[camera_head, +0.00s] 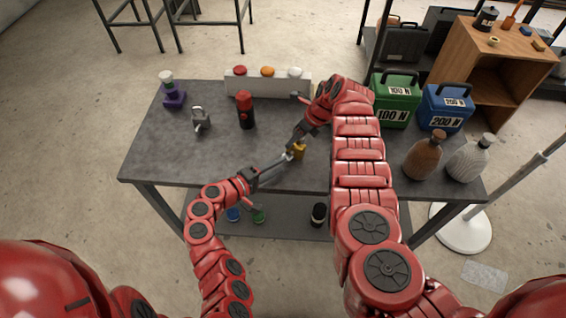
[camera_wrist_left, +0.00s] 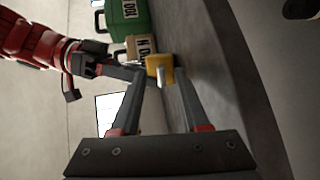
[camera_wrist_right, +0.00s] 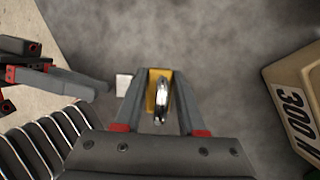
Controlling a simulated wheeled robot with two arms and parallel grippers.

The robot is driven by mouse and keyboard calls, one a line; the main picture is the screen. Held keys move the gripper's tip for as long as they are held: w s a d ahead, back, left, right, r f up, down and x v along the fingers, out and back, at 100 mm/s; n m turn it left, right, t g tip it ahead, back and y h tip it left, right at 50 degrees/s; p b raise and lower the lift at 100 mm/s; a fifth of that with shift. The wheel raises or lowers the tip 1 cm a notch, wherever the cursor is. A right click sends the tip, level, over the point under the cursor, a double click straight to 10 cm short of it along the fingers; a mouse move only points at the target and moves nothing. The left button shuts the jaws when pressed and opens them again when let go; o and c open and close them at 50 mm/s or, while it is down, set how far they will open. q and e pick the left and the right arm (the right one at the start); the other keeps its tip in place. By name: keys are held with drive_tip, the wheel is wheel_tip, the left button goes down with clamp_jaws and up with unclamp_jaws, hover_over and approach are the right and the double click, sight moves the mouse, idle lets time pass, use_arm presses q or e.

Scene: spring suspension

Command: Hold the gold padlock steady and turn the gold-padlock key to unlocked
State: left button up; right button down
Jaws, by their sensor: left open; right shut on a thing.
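The gold padlock (camera_head: 299,152) is on the grey table near its front edge. My right gripper (camera_head: 294,142) reaches it from above and is shut on its body. In the right wrist view the gold body (camera_wrist_right: 151,96) and silver shackle (camera_wrist_right: 161,98) show between the fingers. A pale square piece (camera_wrist_right: 123,85), apparently the key, sticks out to the left of the padlock. It also shows in front of the gold face in the left wrist view (camera_wrist_left: 161,73). My left gripper (camera_head: 283,159) is open, its fingertips on either side of this piece, contact unclear.
A grey padlock (camera_head: 200,119) and a red-black cylinder (camera_head: 246,111) stand to the left. A panel with coloured domes (camera_head: 268,84) is behind. Green (camera_head: 396,96) and blue (camera_head: 446,107) weights and two bottles (camera_head: 424,156) stand right. The left front tabletop is clear.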

use_arm(q)
drive_tip(key=v, duration=0.9)
use_arm(e)
drive_tip(key=shift+s+f, duration=0.1)
drive_tip(key=shift+c, duration=2.1)
unclamp_jaws()
drive_tip(key=shift+r, duration=0.2)
